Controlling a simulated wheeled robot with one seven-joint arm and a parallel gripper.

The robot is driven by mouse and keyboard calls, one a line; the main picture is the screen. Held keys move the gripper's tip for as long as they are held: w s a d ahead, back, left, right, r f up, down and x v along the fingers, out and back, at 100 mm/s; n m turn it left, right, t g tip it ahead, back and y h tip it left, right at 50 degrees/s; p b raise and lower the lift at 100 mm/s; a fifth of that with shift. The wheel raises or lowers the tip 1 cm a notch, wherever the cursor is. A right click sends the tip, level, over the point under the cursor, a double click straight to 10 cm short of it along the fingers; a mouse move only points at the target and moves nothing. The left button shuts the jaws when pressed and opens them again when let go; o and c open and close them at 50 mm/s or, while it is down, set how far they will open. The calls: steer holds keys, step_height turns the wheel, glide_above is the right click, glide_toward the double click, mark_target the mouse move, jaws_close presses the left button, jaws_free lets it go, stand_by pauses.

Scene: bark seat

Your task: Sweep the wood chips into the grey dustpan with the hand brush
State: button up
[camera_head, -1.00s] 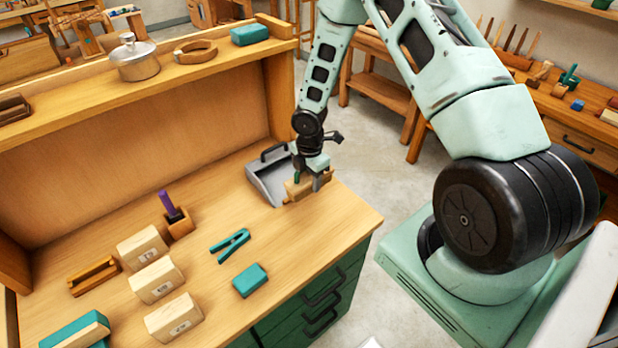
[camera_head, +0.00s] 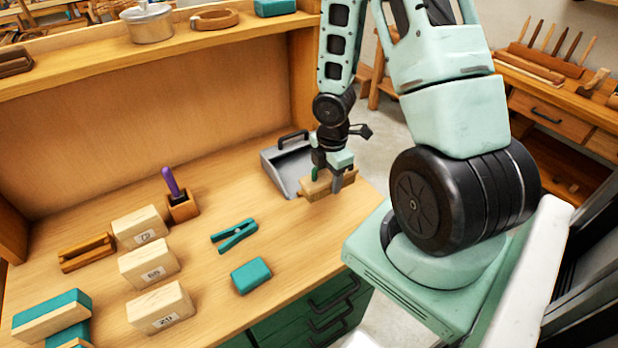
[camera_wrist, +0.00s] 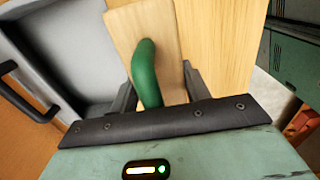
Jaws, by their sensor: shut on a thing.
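The hand brush (camera_head: 312,187) has a pale wooden body and a green handle, which shows in the wrist view (camera_wrist: 145,72). My gripper (camera_head: 330,178) is shut on it, with a dark finger on each side of the green handle in the wrist view. The brush is low over or on the bench top at the dustpan's open front; I cannot tell if it touches the wood. The grey dustpan (camera_head: 279,170) lies on the bench with its black handle toward the back. It fills the left of the wrist view (camera_wrist: 75,45). I can make out no wood chips; the brush and gripper hide part of the bench there.
Left on the bench stand several labelled pale blocks (camera_head: 149,268), a wooden holder (camera_head: 183,207) with a purple-handled tool, a teal clamp (camera_head: 234,235) and a teal block (camera_head: 251,275). A raised shelf (camera_head: 100,65) runs behind. The bench's right edge is close to the brush.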

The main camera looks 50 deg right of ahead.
steer(key=shift+f+b, duration=0.35)
steer(key=shift+f, duration=0.05)
steer(key=f+b, duration=0.2)
steer(key=f, duration=0.1)
steer(key=f+b, duration=0.1)
steer(key=b, duration=0.1)
steer(key=shift+w+f, duration=0.2)
steer(key=shift+w, duration=0.35)
steer(key=w+p, duration=0.1)
steer(key=w, duration=0.1)
steer(key=w+d+p, duration=0.1)
steer(key=w+p, duration=0.1)
steer(key=w+r+p, duration=0.1)
steer(key=w, duration=0.1)
steer(key=shift+d+p, duration=0.35)
steer(key=shift+p, duration=0.05)
steer(key=shift+w+r+p, duration=0.15)
steer(key=shift+r+p, duration=0.1)
steer(key=shift+p, duration=0.1)
steer(key=shift+s+a+r+p, duration=0.1)
steer(key=shift+s+r+p, duration=0.1)
steer(key=shift+r+p, duration=0.5)
steer(key=shift+s+d+r+p, duration=0.1)
steer(key=shift+s+r+p, duration=0.1)
steer(key=shift+r+p, duration=0.4)
steer(key=shift+s+a+r+p, duration=0.15)
steer(key=shift+r+p, duration=0.3)
steer(key=shift+r, duration=0.45)
